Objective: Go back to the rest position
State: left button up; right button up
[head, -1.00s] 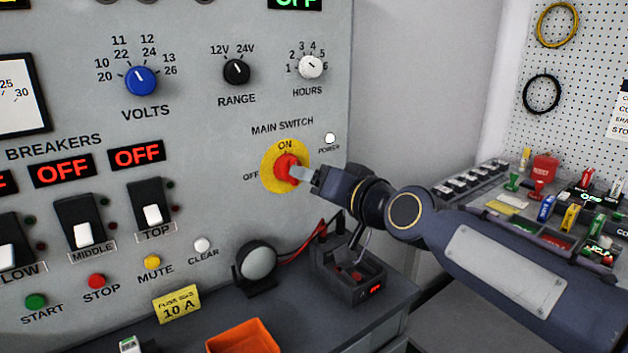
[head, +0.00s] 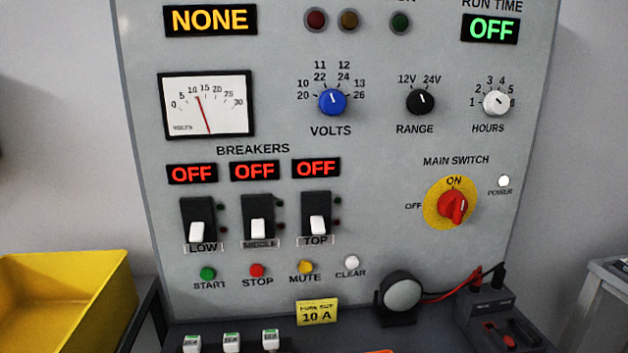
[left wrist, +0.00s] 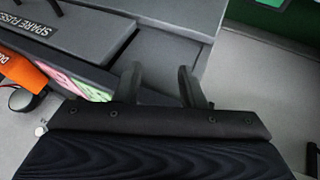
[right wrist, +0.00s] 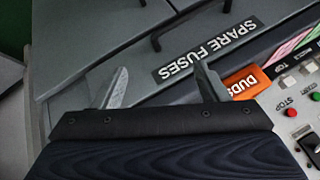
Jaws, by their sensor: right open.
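My right gripper shows in the right wrist view (right wrist: 163,82). Its two fingers stand wide apart with nothing between them, over the bench front by a drawer marked SPARE FUSES (right wrist: 208,47). My left gripper shows in the left wrist view (left wrist: 160,72). Its fingers are apart and empty, over the grey bench edge. Neither gripper is in the head view. The main switch (head: 452,207), a red knob on a yellow disc, stands free on the grey panel, with nothing touching it.
The panel (head: 370,220) fills the head view's middle, with breakers reading OFF. The power lamp (head: 503,181) looks white. A yellow bin (head: 100,270) stands at left. An orange DUDS bin (right wrist: 243,83) is close to my right fingers in the right wrist view.

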pick_arm(q)
notch_tip(320, 180, up, 14)
jog(key=p, duration=1.4)
jog(key=shift+r, duration=0.2)
pick_arm(e)
notch_tip(320, 180, up, 13)
jog(key=s, duration=0.1)
jog(key=shift+s+a+g, duration=0.15)
jog(key=shift+s+g, duration=0.15)
jog(key=shift+g, duration=0.1)
pick_arm(q)
jog(key=shift+c, duration=0.5)
